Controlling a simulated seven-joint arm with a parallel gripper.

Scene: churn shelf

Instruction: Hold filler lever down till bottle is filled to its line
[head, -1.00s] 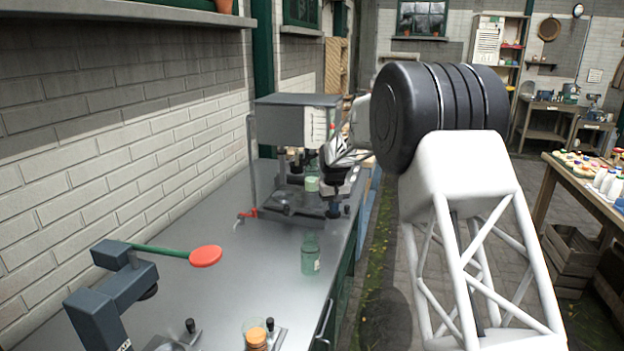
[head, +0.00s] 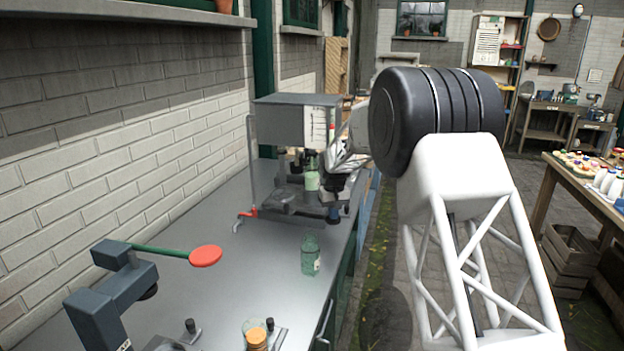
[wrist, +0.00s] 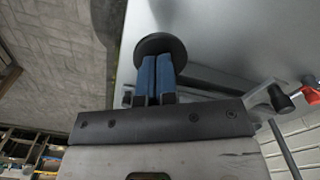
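The grey filler machine (head: 292,122) stands at the far end of the metal bench. A pale green glass bottle (head: 312,181) stands under it; its fill level against its line is too small to tell. My gripper (head: 338,208) is low at the machine's right front, partly hidden by my arm. In the wrist view, its two blue fingers (wrist: 155,78) are side by side with almost no gap. Their tips are at a round black disc (wrist: 160,44), seemingly the lever's knob, which shows beyond them rather than between them. Contact cannot be made out for certain.
A second green bottle (head: 310,256) stands on the bench nearer me. A red-handled tap (head: 248,213) sticks out at the machine's left. A press with a green lever and red knob (head: 205,256) is front left. A cork jar (head: 256,338) stands at the front. The brick wall bounds the left.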

